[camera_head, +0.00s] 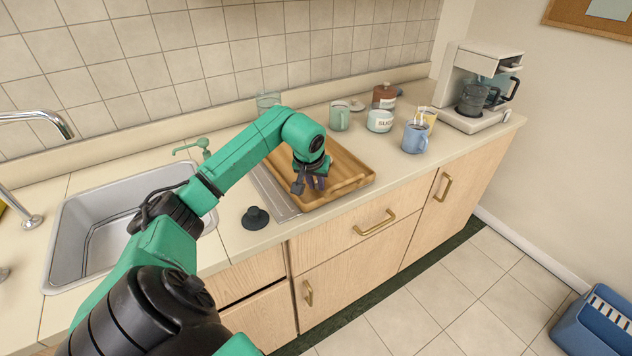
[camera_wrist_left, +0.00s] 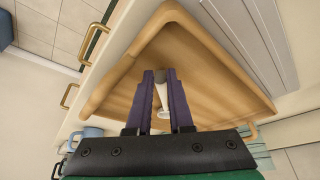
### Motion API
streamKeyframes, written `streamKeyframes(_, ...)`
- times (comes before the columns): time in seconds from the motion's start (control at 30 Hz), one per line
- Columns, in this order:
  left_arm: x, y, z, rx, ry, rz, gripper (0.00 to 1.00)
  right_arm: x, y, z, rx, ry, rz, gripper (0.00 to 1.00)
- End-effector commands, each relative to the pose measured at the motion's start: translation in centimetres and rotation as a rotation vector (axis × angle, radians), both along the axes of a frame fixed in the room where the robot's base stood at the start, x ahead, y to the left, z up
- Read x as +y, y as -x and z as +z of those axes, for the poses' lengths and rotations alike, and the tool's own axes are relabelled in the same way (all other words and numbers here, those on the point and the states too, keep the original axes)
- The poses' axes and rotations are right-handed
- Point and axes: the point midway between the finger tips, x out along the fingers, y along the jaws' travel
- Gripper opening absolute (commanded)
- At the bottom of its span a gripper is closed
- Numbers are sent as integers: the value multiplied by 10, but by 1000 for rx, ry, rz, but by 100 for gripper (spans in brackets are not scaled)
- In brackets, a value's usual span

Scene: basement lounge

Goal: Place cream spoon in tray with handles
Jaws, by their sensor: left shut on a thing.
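The wooden tray (camera_head: 345,172) lies on the counter beside the sink, and its floor and raised rim fill much of the left wrist view (camera_wrist_left: 215,72). My left gripper (camera_head: 312,182) is over the tray, pointing down. In the left wrist view its purple fingers (camera_wrist_left: 161,76) are shut on the cream spoon (camera_wrist_left: 162,95), which shows as a pale strip between them. Part of the spoon is hidden by the fingers. I cannot tell whether it touches the tray floor. My right gripper is not in view.
A ribbed metal drainboard (camera_head: 270,188) runs beside the tray, with the sink (camera_head: 75,220) further left. A dark stopper (camera_head: 255,217) sits on the front counter. A blue mug (camera_head: 415,138), a green mug (camera_head: 340,116), jars and a coffee machine (camera_head: 480,85) stand to the right and behind.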

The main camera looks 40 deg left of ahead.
Motion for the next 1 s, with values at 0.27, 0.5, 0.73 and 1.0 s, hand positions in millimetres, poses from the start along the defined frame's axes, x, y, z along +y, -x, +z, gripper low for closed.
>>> streamKeyframes(0.27,0,0,-3,2,-1,1,38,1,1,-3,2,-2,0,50)
streamKeyframes(0.5,0,0,-3,1,0,0,50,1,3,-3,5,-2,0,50)
streamKeyframes(0.73,0,1,7,-2,-2,0,50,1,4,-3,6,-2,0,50)
streamKeyframes(1.0,-10,22,58,-4,-6,0,50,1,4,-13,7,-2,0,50)
